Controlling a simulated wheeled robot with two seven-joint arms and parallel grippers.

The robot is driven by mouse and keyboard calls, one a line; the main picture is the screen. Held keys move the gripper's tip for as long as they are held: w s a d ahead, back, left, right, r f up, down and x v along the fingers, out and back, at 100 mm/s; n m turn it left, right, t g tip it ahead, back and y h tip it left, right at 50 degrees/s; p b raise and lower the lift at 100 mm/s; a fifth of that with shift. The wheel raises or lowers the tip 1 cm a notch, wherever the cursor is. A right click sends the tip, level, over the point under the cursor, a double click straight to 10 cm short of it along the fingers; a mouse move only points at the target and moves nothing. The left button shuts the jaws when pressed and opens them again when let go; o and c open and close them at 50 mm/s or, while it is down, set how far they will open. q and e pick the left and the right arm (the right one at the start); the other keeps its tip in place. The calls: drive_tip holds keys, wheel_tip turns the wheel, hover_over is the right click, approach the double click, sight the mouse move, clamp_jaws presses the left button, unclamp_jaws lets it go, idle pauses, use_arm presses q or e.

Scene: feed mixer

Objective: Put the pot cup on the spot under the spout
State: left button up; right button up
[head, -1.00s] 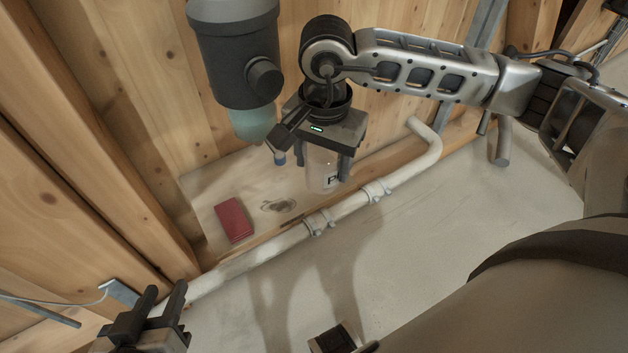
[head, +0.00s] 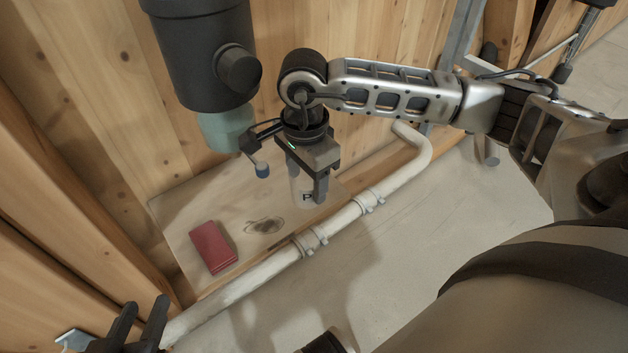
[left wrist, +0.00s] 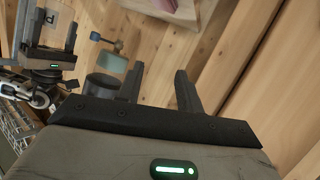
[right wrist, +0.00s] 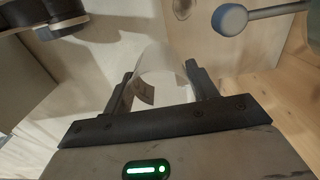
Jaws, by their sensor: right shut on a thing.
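The pot cup (head: 307,196) is a clear, pale cup with dark lettering, and it also shows in the right wrist view (right wrist: 158,72). My right gripper (head: 307,186) is shut on it and holds it upright, to the right of the spot. The teal translucent spout (head: 226,129) hangs below the dark mixer body (head: 205,65), up and left of the cup. I cannot tell whether the cup touches the board. My left gripper (head: 140,312) is open and empty at the lower left.
A blue-tipped lever (head: 262,171) hangs beside the spout, close to the right gripper. A red box-like item (head: 212,248) lies on the board left of the spot. A white pipe (head: 335,223) runs along the board's front edge. A plank wall stands behind.

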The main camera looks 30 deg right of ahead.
drive_tip(key=w+d+f+b, duration=0.1)
drive_tip(key=w+d+f, duration=0.1)
drive_tip(key=w+d+f+b, duration=0.1)
drive_tip(key=w+d+f, duration=0.1)
drive_tip(key=w+f, duration=0.1)
drive_tip(key=w+d+f+b, duration=0.1)
drive_tip(key=w+d+f, duration=0.1)
drive_tip(key=shift+w+d+f, duration=0.25)
drive_tip(key=shift+w+f, duration=0.15)
drive_tip(key=f, duration=0.1)
drive_tip(key=f+b, duration=0.1)
drive_tip(key=f, duration=0.1)
drive_tip(key=shift+w+d+f, duration=0.15)
drive_tip(key=shift+w+d, duration=0.1)
drive_tip(key=shift+d, duration=0.05)
use_arm(q)
drive_tip(key=shift+w+d+r+n+t+h, duration=0.2)
drive_tip(key=shift+d+r+n+t+h, duration=0.55)
drive_tip(key=shift+r, duration=0.2)
use_arm(e)
drive_tip(key=shift+f, duration=0.1)
use_arm(q)
drive_tip(key=shift+f, duration=0.1)
use_arm(e)
drive_tip(key=shift+f, duration=0.1)
drive_tip(key=shift+f+b, duration=0.15)
drive_tip(key=shift+b, duration=0.2)
drive_tip(key=o, duration=1)
drive_tip(key=shift+c, duration=0.2)
